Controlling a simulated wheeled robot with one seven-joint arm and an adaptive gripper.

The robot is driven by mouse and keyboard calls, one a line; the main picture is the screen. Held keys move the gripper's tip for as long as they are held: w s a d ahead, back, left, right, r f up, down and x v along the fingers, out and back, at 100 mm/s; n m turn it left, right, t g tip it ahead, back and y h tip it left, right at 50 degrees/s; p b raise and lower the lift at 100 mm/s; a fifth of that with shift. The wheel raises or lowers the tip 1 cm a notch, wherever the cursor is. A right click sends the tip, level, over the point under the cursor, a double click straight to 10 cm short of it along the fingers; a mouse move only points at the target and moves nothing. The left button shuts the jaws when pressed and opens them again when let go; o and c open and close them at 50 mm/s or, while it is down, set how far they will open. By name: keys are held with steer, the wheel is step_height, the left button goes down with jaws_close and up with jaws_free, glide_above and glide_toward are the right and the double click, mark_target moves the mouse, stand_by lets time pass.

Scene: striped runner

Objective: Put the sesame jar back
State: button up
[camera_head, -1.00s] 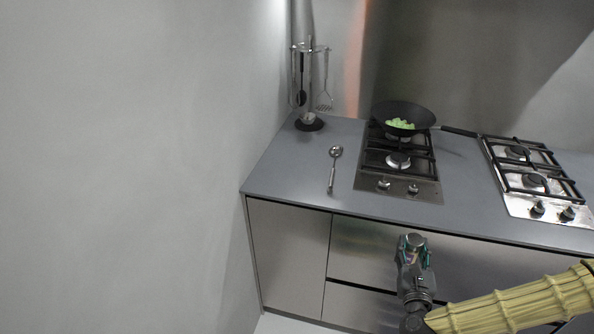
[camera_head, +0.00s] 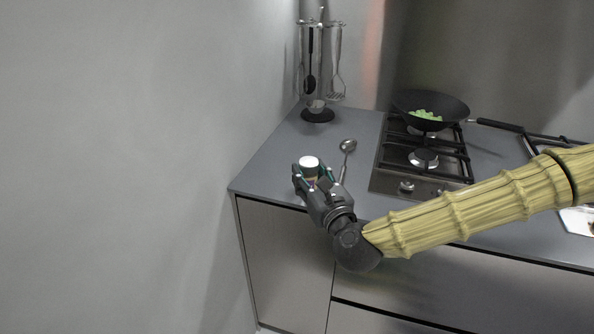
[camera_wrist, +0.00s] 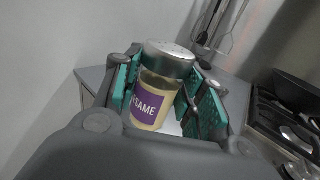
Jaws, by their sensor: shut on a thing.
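The sesame jar (camera_wrist: 155,92) shows in the wrist view, with a grey metal lid and a purple label reading "SAME". It stands upright between the teal pads of my gripper (camera_wrist: 165,98), which is shut on it. In the head view the jar's pale lid (camera_head: 309,162) shows at the tip of my gripper (camera_head: 312,180), over the front left part of the grey counter (camera_head: 268,165). Most of the jar's body is hidden by the fingers there. I cannot tell whether its base touches the counter.
A metal spoon (camera_head: 347,158) lies just right of my gripper. A utensil rack (camera_head: 318,115) stands at the back left corner. A black wok (camera_head: 431,108) with green pieces sits on the gas hob (camera_head: 391,165). The wall (camera_head: 150,165) is close on the left.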

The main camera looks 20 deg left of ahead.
steer(key=p+x, duration=0.1)
steer(key=x, duration=0.4)
steer(key=d+p+x, duration=0.1)
steer(key=x, duration=0.4)
steer(key=w+f+p+x, duration=0.1)
steer(key=x, duration=0.4)
steer(key=shift+w+d+f, duration=0.1)
steer(key=shift+d, duration=0.25)
steer(key=shift+w+a+f, duration=0.1)
steer(key=shift+w+f, duration=0.05)
steer(key=shift+w, duration=0.05)
step_height(320, 180, down, 3)
steer(key=shift+f+p, duration=0.15)
steer(key=shift+p, duration=0.5)
steer(key=shift+f, duration=0.15)
steer(key=o, duration=1)
steer(key=shift+o, duration=0.2)
